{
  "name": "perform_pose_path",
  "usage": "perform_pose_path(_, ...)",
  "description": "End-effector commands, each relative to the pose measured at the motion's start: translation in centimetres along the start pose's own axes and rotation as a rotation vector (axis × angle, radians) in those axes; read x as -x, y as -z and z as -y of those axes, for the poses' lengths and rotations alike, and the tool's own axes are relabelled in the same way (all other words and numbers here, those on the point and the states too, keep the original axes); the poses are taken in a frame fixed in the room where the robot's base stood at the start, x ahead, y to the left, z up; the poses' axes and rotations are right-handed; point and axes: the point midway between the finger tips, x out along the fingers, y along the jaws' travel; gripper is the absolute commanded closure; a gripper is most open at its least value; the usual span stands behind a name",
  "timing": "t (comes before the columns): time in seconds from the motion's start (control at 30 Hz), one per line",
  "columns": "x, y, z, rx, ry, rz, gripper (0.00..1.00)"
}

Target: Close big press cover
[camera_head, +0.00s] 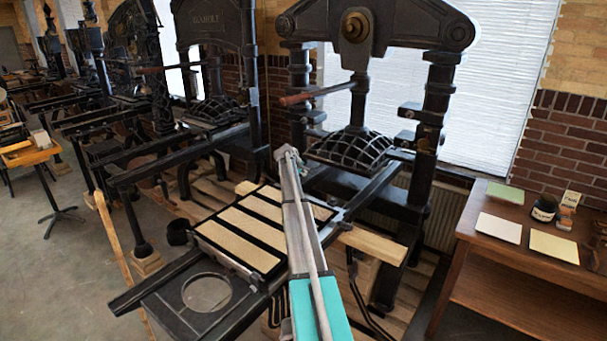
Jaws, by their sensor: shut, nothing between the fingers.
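The big press (436,110) is the large black iron hand press at centre right, with a domed, ribbed pressing block (352,148) under its crossbar. A flat panel with a black frame and pale strips (235,246) lies on the press rails in front of the dome. I cannot tell for sure whether this panel is the cover. My gripper (286,153) is shut and empty, above the panel's far edge and left of the dome. My arm crosses in front of the panel and hides part of its right side. Contact cannot be made out.
A dark plate with a round disc (206,293) sits at the near end of the rails. More presses line the left and back. Grey floor (60,265) is open at left.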

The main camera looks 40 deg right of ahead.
Motion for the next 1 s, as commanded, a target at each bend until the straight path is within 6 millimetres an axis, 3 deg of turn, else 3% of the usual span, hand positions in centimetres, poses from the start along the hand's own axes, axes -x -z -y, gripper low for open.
perform_pose_path(0.2, 0.85, 0.1, -0.69, 0.001, 0.0, -0.001, 1.0)
perform_pose_path(1.0, 1.0, 0.09, -0.57, 0.0, 0.001, -0.001, 1.0)
